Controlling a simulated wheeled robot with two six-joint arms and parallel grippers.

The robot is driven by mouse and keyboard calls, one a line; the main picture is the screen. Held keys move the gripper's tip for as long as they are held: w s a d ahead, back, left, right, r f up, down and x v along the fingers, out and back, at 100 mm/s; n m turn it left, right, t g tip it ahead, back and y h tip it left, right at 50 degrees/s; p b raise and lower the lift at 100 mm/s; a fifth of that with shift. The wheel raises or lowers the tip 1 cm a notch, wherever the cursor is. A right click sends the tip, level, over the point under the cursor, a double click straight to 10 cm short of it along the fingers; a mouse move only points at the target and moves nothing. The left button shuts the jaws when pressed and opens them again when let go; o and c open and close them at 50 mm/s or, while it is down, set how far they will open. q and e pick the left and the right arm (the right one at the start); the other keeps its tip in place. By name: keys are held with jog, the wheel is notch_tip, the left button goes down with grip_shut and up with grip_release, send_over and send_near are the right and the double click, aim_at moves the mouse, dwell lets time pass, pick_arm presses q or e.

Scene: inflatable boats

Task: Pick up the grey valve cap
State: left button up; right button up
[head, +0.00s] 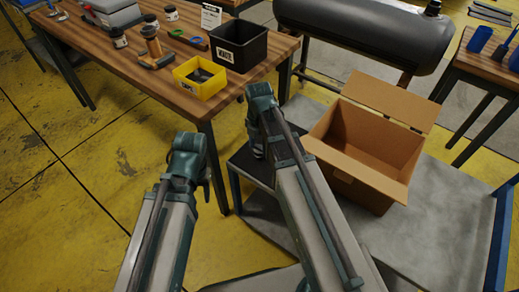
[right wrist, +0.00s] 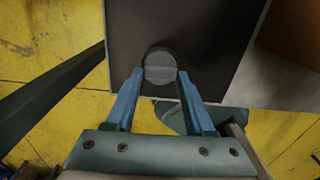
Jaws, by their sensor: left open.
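The grey valve cap (right wrist: 160,66) is a round disc with a bar across its top, seen in the right wrist view over a dark flat surface (right wrist: 215,40). The two blue fingers of my right gripper (right wrist: 160,75) stand on either side of it, their tips close to its edges. I cannot tell whether they press on it. In the head view my right gripper (head: 257,150) points down at the small dark stand, and the cap is hidden there. My left gripper (head: 205,180) is open, left of the stand and in front of the workbench, with nothing seen in it.
An open cardboard box (head: 385,135) stands right of my right arm on a grey cart (head: 440,215). The wooden workbench (head: 130,70) behind holds a yellow bin (head: 200,88), a black bin (head: 238,62) and tools. A dark inflatable tube (head: 365,32) lies behind the box. Yellow floor is free at left.

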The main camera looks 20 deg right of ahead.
aim_at(259, 148)
grip_shut()
jog(key=shift+r, duration=0.15)
notch_tip(259, 148, up, 10)
jog(key=p, duration=1)
